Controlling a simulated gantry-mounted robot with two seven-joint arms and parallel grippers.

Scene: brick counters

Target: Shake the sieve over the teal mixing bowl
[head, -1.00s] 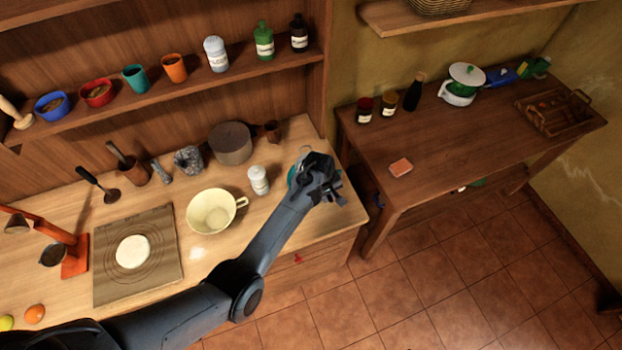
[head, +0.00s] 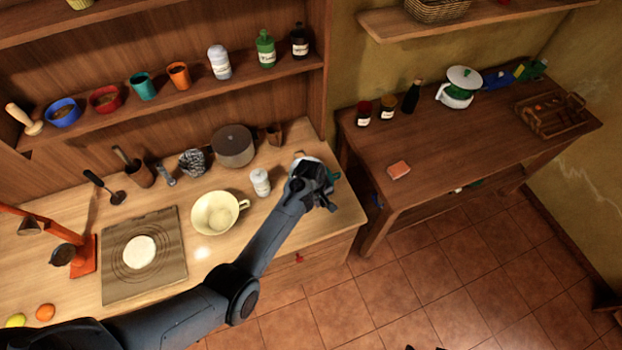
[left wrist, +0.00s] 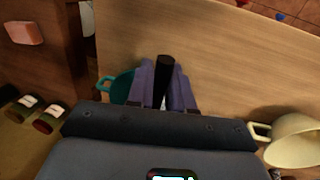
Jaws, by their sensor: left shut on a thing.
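My left gripper (head: 318,188) is over the right end of the near counter. In the left wrist view its two fingers (left wrist: 164,90) are shut on a black handle (left wrist: 165,70), which looks like the sieve's. The rest of the sieve is mostly hidden by the gripper; I cannot make out its mesh. The teal mixing bowl (left wrist: 115,86) shows left of the fingers in the left wrist view, partly covered by the gripper. In the head view the gripper hides most of it, with a teal edge (head: 331,178) at its right. My right gripper is not in view.
A white shaker (head: 260,182) and a cream handled bowl (head: 216,213) stand left of the gripper. A grey pot (head: 233,146) stands behind. A board with dough (head: 139,252) lies farther left. The side table (head: 450,160) is beyond a gap to the right.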

